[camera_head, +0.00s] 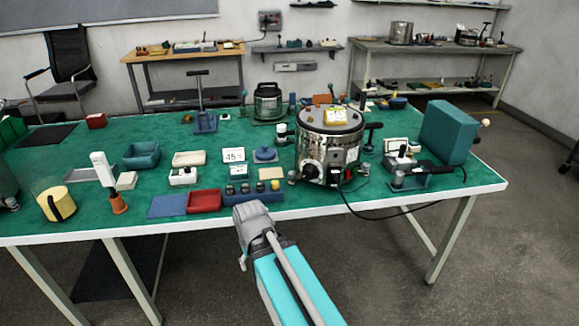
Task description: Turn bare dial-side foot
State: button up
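A round shiny metal drum (330,146) stands upright near the front edge of the green table, with a yellow labelled item on its lid. A small grey foot-like piece (292,176) shows low beside the dial, and a similar one (364,169) is at the right. Whether either is bare is too small to tell. The grey end of my arm (253,222) is at the table's front edge, left of and nearer than the drum, apart from it. Its fingers cannot be made out.
A blue rack of small knobs (252,193) and a red tray (204,201) lie left of the drum. A black cable (385,214) runs from its front over the table edge. A teal block (448,132) stands right. Green table surface is clear at far right.

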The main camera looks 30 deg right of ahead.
notch_tip(320, 180, up, 14)
jog(key=w+p, duration=0.3)
jog(key=p, duration=1)
notch_tip(320, 180, up, 7)
jog(key=m+h+p, duration=0.5)
jog(key=m+p, duration=0.1)
jog(key=m, duration=1.1)
send_over(292, 172)
jog(key=a, duration=0.6)
jog(key=shift+s+d+r, duration=0.15)
jog(key=shift+r, duration=0.05)
jog(key=shift+f+y+b, duration=0.2)
jog(key=shift+y+b, duration=0.1)
jog(key=shift+b, duration=0.05)
jog(key=b+x, duration=1.2)
jog(key=x, duration=0.1)
jog(key=shift+d+f, duration=0.15)
